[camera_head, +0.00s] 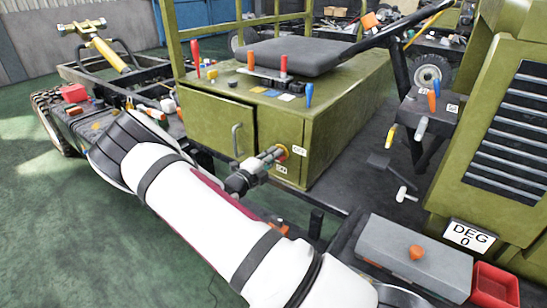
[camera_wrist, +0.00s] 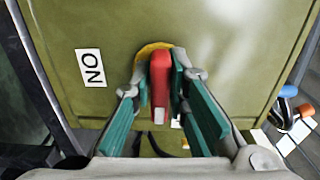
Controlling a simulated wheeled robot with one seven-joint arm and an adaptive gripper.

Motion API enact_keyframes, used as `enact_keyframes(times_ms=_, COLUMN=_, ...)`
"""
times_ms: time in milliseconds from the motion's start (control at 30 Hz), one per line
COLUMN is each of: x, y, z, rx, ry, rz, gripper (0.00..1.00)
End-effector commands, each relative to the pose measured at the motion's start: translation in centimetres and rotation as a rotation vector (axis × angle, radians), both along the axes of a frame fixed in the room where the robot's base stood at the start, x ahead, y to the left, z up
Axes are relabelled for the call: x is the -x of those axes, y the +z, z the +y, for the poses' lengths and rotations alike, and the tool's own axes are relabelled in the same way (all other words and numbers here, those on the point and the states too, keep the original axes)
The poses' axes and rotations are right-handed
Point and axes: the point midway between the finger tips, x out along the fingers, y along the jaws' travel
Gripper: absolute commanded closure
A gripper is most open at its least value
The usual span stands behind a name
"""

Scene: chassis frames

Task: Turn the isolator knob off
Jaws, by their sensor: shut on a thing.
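The isolator knob (camera_wrist: 159,88) is a red bar on a yellow round plate (camera_wrist: 153,49), set in the olive panel of the seat box. In the wrist view my gripper (camera_wrist: 162,80) has its green pads on either side of the red bar, shut on it. The bar runs up and down in that view. A white ON label (camera_wrist: 89,68) lies sideways to its left. In the head view my gripper (camera_head: 275,155) reaches the panel, with the OFF label (camera_head: 299,150) and ON label (camera_head: 281,168) close by. The gripper hides most of the knob there.
The olive seat box (camera_head: 340,120) carries a black seat (camera_head: 292,55) and several coloured levers. A door handle (camera_head: 236,140) sits left of my gripper. A grey box with an orange knob (camera_head: 417,252) and a red tray (camera_head: 494,287) stand at the lower right.

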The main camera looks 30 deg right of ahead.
Motion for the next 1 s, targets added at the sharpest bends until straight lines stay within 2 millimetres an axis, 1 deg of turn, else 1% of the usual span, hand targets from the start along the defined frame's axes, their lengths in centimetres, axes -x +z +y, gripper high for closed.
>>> enact_keyframes(times_ms=433, x=0.0, y=-0.2, z=0.1, rx=-0.001, ry=0.0, rz=0.009, gripper=1.0)
enact_keyframes(times_ms=467, x=0.0, y=-0.2, z=0.1, rx=-0.001, ry=0.0, rz=0.009, gripper=0.79)
enact_keyframes(times_ms=500, x=0.0, y=-0.2, z=0.1, rx=-0.001, ry=0.0, rz=0.009, gripper=0.69)
enact_keyframes(times_ms=533, x=0.0, y=-0.2, z=0.1, rx=-0.001, ry=0.001, rz=0.009, gripper=0.67)
enact_keyframes(times_ms=867, x=0.1, y=-0.1, z=0.2, rx=0.0, ry=0.001, rz=0.007, gripper=0.67)
enact_keyframes(times_ms=1000, x=0.4, y=-0.1, z=1.5, rx=0.0, ry=0.004, rz=0.008, gripper=0.67)
